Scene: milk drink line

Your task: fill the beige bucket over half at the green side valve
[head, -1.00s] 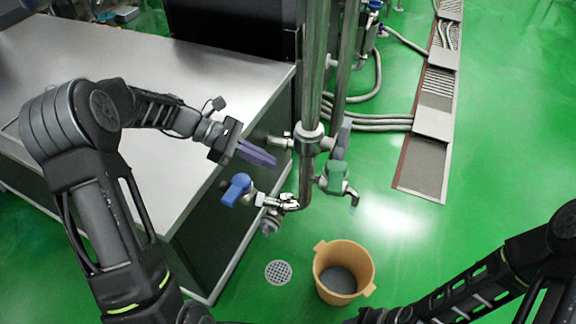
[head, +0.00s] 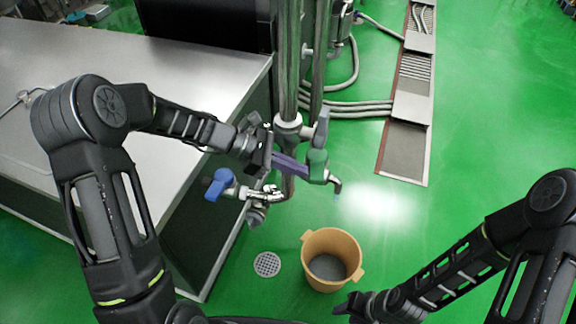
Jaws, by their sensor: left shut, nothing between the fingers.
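The beige bucket (head: 312,262) stands upright on the green floor, with a grey area at its inside bottom; I cannot tell whether that is liquid. The green side valve (head: 318,163) is on the vertical steel pipe, with a short spout (head: 337,187) pointing down at its right. I see no stream from the spout. My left gripper (head: 306,170) has purple fingers, shut and empty. Their tips are at the left of the green valve; contact is unclear. My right gripper (head: 345,308) is at the bottom, below the bucket in the picture; its fingers are not clear.
A blue-handled valve (head: 219,184) sits on the lower pipe, left of the green one. The steel table (head: 120,90) fills the left. A round floor drain (head: 267,264) lies left of the bucket. Hoses (head: 350,110) run to a floor channel (head: 403,150).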

